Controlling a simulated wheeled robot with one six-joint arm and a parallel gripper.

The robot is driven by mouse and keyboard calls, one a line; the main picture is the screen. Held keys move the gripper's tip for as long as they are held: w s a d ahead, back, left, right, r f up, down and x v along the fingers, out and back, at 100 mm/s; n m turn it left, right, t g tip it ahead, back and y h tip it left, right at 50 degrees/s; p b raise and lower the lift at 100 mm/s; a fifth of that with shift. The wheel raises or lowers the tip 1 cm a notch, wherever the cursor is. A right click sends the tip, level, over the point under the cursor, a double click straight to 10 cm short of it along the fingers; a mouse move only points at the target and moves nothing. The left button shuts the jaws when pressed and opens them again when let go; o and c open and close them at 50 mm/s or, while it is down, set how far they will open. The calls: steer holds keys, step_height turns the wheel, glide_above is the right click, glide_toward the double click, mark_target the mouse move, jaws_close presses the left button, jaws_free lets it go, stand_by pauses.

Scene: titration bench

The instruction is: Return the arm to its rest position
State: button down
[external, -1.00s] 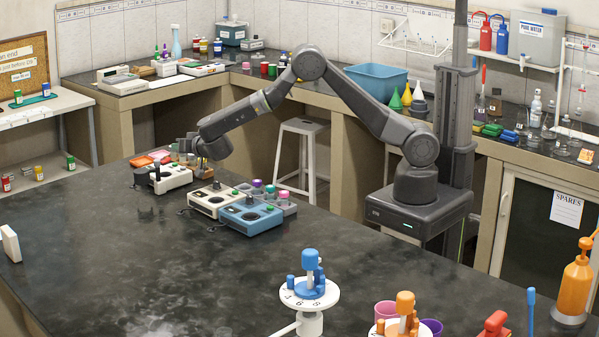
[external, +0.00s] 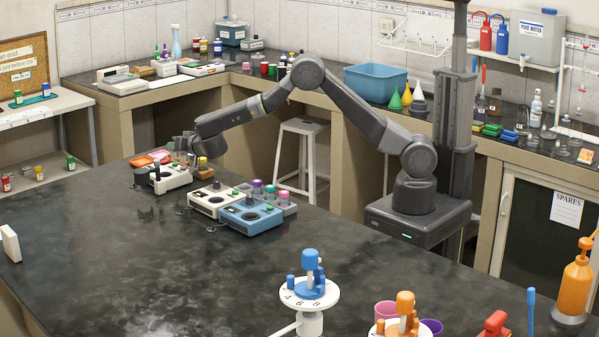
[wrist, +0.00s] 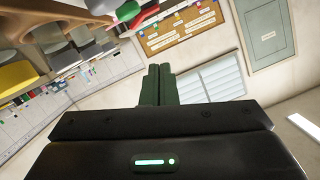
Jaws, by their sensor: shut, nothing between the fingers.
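My gripper (external: 180,143) is at the left end of my outstretched arm, above the far edge of the dark bench (external: 150,250). In the wrist view its two dark fingers (wrist: 157,84) are together with nothing between them. My forearm slopes down to the left from a high elbow, and the gripper points left, roughly level. It is just above and behind a white device (external: 171,178) and a small amber-capped jar (external: 203,163), and appears apart from both.
Two control boxes, cream (external: 215,200) and blue (external: 250,217), stand right of the gripper. A stool (external: 302,150) stands beyond the bench. A blue-topped white dial stand (external: 310,290) is nearer. The bench's left middle is largely clear. The wrist view shows a notice board (wrist: 180,27).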

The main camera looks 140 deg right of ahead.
steer(key=shift+s+a+f+b, duration=0.15)
steer(key=shift+s+b, duration=0.15)
steer(key=shift+b, duration=0.5)
steer(key=v, duration=0.3)
steer(key=r+v, duration=0.1)
steer(key=v, duration=0.3)
steer(key=shift+w+a+r, duration=0.15)
steer(key=shift+w+r, duration=0.05)
steer(key=w+r+n+t+y+p, duration=0.7)
steer(key=w+r+n+t, duration=0.25)
steer(key=n, duration=0.55)
steer(key=s+r+n+g+y+p, duration=0.2)
steer(key=s+n+g+y+p, duration=0.1)
steer(key=s+n+g, duration=0.1)
steer(key=shift+s+d+n+g, duration=0.45)
steer(key=shift+s+g, duration=0.1)
steer(key=shift+s, duration=0.4)
steer(key=shift+r, duration=0.1)
